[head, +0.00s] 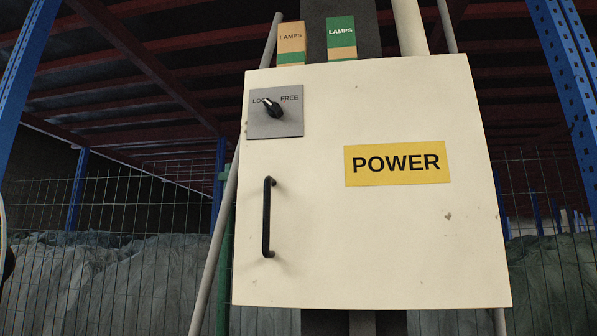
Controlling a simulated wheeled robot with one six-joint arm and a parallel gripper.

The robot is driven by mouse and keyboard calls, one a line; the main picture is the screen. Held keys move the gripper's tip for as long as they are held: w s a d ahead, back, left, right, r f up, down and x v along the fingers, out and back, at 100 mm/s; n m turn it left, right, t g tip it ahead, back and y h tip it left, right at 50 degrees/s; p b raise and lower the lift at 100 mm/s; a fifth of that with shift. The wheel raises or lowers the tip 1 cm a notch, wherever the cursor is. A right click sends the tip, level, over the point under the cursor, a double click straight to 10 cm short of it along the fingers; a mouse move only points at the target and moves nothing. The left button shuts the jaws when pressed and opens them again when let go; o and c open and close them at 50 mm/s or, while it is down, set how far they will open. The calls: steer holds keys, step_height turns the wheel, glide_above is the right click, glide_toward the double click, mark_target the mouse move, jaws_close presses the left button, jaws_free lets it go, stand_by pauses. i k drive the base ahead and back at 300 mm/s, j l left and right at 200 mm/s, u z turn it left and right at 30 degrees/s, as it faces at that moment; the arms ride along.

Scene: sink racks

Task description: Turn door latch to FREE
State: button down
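The door latch is a black knob (273,109) on a grey plate (288,128) at the upper left of the cream cabinet door (370,240). The plate carries the word LOCK at left, partly covered by the knob, and FREE at right. The knob's white-marked end points up and left, toward LOCK. The door looks shut, with a black vertical bar handle (266,218) below the latch. My gripper is not in view, and nothing touches the latch.
A yellow POWER sign (398,163) is on the door. Two LAMPS tags, orange (291,48) and green (341,46), sit above the cabinet. A pale slanted pipe (216,255) runs along its left side. Wire mesh fencing (110,210) stands behind. The space before the door looks clear.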

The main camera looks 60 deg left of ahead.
mark_target(274, 109)
steer(key=u, duration=0.4)
steer(key=j+u, duration=0.1)
steer(key=u, duration=0.75)
steer(key=j+u, duration=0.1)
steer(key=u, duration=0.3)
steer(key=j, duration=0.25)
